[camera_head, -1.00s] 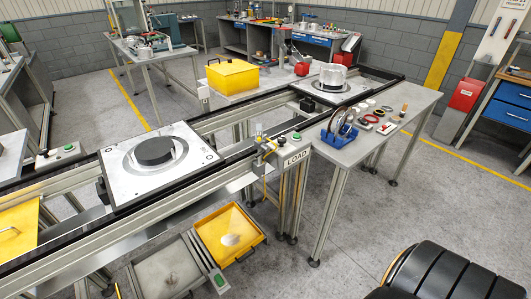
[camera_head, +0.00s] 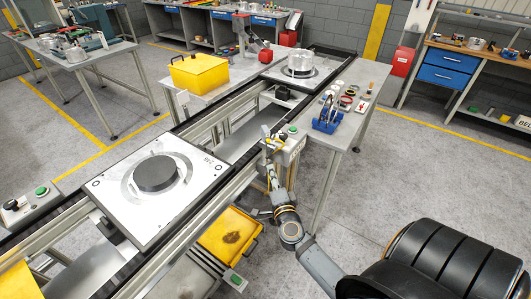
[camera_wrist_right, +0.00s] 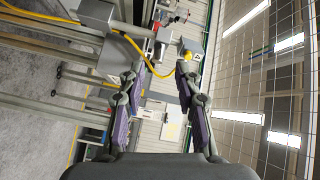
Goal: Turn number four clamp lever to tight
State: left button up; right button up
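No clamp lever numbered four can be made out; any number is too small to read. A grey box (camera_wrist_right: 97,14) and a yellow cable (camera_wrist_right: 145,58) show beyond the fingertips. My left gripper is out of view.
A pallet (camera_head: 200,170) carrying a dark round disc (camera_head: 156,174) sits on the conveyor at left. Another pallet holds a metal housing (camera_head: 301,65) farther back. A side table (camera_head: 362,75) carries a blue rack (camera_head: 326,120). A yellow bin (camera_head: 229,235) stands below the rail.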

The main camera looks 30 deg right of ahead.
aim_at(269, 154)
jog(key=x, duration=0.9)
jog(key=shift+w+d+f, duration=0.1)
jog(key=shift+d+f, duration=0.1)
jog(key=shift+d, duration=0.1)
jog(key=shift+w+d, duration=0.2)
jog(key=shift+w, duration=0.05)
jog(key=shift+w+d, duration=0.1)
jog(key=shift+w, duration=0.05)
jog(key=shift+c, duration=0.2)
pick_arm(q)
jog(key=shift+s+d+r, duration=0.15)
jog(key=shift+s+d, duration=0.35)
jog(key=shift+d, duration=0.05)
pick_arm(e)
grip_shut()
